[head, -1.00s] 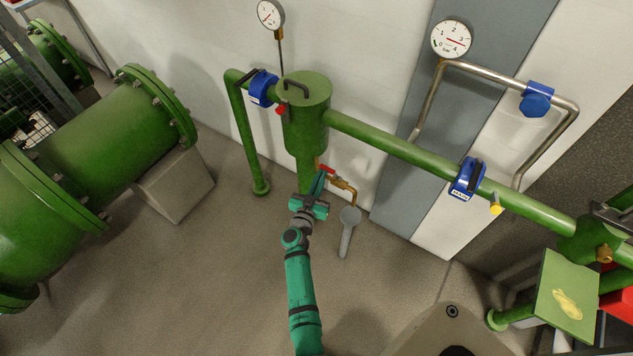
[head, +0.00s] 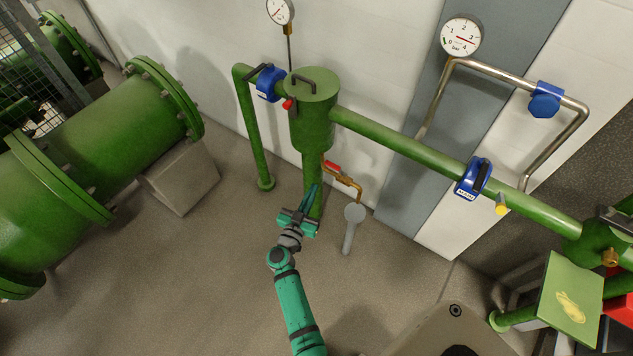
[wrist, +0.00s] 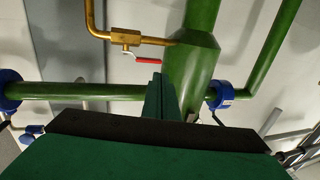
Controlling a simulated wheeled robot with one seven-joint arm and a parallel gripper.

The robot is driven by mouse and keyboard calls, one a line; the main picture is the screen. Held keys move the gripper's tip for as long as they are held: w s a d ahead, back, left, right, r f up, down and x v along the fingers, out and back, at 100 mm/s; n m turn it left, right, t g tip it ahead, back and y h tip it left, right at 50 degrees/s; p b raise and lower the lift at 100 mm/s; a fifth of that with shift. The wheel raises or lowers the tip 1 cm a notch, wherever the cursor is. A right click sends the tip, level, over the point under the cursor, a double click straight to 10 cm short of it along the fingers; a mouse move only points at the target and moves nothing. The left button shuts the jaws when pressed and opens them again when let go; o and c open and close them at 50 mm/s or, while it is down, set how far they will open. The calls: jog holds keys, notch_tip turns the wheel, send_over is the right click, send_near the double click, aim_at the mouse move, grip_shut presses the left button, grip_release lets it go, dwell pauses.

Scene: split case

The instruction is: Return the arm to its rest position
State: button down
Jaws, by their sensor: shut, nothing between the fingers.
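My arm (head: 295,305) is teal and reaches up from the bottom of the head view. My gripper (head: 313,192) is shut and empty, in front of the lower part of the green vertical vessel (head: 313,115). In the wrist view the shut fingers (wrist: 160,98) overlap the green vessel (wrist: 190,70) behind them. A small brass drain valve with a red lever (head: 333,167) is to the upper right of the gripper, apart from it in the head view. The red lever also shows in the wrist view (wrist: 153,60).
A grey drain funnel pipe (head: 351,230) stands right of the gripper. A green pipe with a blue valve (head: 474,177) runs to the right. A large flanged green pipe (head: 110,135) lies at left. The floor (head: 190,285) left of my arm is clear.

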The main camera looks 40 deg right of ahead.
jog(key=a, duration=0.5)
jog(key=shift+s, duration=0.4)
jog(key=s+a+r+n+t+y, duration=0.2)
jog(key=s+a+r+n+y, duration=0.2)
jog(key=s+a, duration=0.6)
jog(key=s+a+r+n+t+y, duration=0.2)
jog(key=s+a+r+n+y, duration=0.2)
jog(key=s+a, duration=0.6)
jog(key=s+a+r+n+t+y, duration=0.2)
jog(key=s+a+r+n+y, duration=0.2)
jog(key=s+a+r+y, duration=0.3)
jog(key=s+a+r, duration=0.1)
jog(key=s+a, duration=0.2)
jog(key=s, duration=0.2)
jog(key=shift+s+r+y, duration=0.15)
jog(key=shift+s+y, duration=0.05)
jog(key=shift+y, duration=0.1)
